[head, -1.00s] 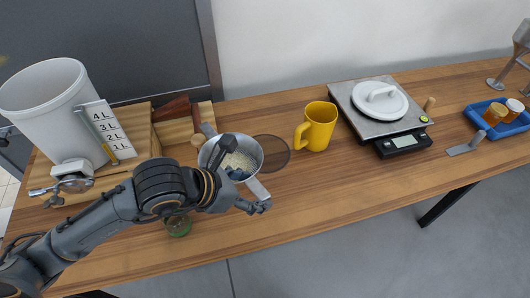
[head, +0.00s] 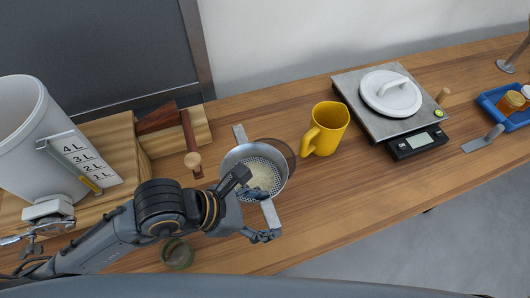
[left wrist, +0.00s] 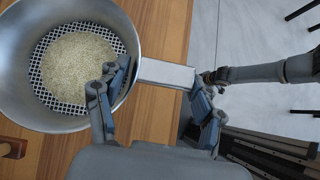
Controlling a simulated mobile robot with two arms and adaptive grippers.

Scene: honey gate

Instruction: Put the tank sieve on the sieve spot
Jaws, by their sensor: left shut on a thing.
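The tank sieve (head: 232,160) is a round metal bowl with a mesh bottom, flat bar handles and pale grains inside. My left gripper (head: 252,208) is shut on its near bar; the left wrist view shows the fingers (left wrist: 158,92) on either side of the bar and the sieve bowl (left wrist: 20,62) at upper left. The sieve spot, a dark round disc (head: 288,152), shows only as a sliver behind the sieve's right rim; the sieve covers the rest. I cannot tell whether the sieve touches it. What looks like my right gripper (left wrist: 216,77) is partly hidden behind the bar.
A yellow mug (head: 328,128) stands close right of the sieve. A wooden stand (head: 115,135) with a white measuring bucket (head: 25,145) is left. A green-tinted jar (head: 177,253) stands near the front. A scale (head: 415,141) with a white lid (head: 391,95) is right.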

